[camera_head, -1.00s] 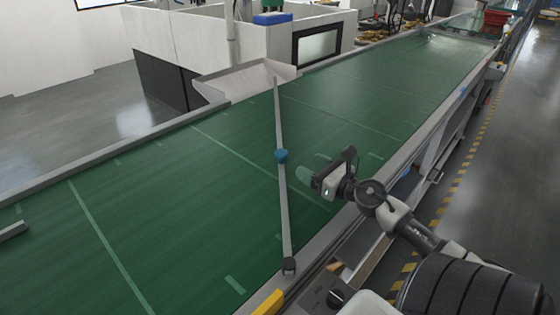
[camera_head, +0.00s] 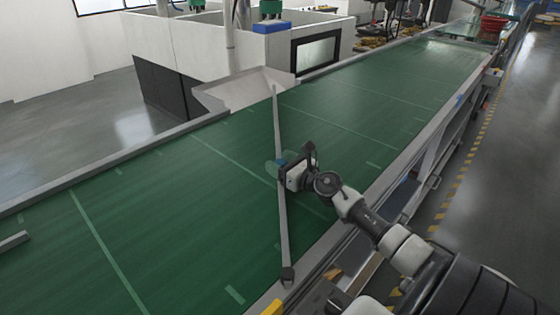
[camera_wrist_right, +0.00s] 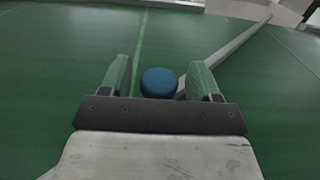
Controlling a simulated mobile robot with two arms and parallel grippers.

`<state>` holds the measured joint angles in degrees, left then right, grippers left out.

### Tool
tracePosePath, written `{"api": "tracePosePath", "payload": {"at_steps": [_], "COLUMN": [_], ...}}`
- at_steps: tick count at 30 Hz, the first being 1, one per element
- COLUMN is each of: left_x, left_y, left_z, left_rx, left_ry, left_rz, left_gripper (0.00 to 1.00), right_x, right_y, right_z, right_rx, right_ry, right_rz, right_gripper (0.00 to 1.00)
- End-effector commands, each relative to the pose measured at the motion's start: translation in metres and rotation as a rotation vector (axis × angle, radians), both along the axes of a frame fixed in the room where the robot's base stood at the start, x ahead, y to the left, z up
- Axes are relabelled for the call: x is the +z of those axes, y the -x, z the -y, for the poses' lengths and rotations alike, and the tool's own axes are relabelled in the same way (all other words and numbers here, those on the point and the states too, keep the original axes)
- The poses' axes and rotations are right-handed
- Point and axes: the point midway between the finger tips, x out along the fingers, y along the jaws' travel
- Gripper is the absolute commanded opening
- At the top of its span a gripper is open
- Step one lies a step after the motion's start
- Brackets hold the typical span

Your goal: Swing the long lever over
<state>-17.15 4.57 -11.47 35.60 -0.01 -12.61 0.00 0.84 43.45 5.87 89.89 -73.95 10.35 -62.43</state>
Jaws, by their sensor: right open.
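The long grey lever (camera_head: 283,221) lies across the green conveyor belt, from a dark pivot (camera_head: 287,273) on the near rail to the far side by a grey chute. It also shows in the right wrist view (camera_wrist_right: 232,45). Its blue round knob (camera_wrist_right: 159,82) sits between the two green fingers of my right gripper (camera_wrist_right: 160,80), with space visible on the left side. My right gripper is open and also shows in the head view (camera_head: 283,168), where it hides most of the knob. My left gripper is not in view.
The green conveyor belt (camera_head: 150,220) is bordered by grey rails and is largely clear. A grey chute (camera_head: 245,90) stands at its far edge. A short grey bar (camera_head: 14,240) lies at the left. A yellow block (camera_head: 272,308) is on the near rail.

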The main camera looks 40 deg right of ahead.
Motion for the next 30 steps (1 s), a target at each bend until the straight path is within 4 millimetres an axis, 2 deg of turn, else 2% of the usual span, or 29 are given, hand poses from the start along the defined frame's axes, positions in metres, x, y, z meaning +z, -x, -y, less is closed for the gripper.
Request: {"api": "tracePosePath", "payload": {"at_steps": [10, 22, 30], "left_x": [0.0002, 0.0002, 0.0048], "left_y": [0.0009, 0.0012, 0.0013], "left_z": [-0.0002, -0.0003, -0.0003], "left_rx": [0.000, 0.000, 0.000], "left_ry": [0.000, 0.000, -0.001], "left_rz": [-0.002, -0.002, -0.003], "left_gripper": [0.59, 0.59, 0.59], "right_x": [0.0000, -0.0001, 0.0005], "right_y": [-0.0034, -0.0031, 0.0018], "right_z": [-0.0006, -0.0006, 0.0046], "right_rx": [0.001, 0.001, -0.020], "right_ry": [0.000, 0.000, 0.000], "right_rz": [0.000, 0.000, -0.003], "right_gripper": [0.62, 0.02, 0.00]}}
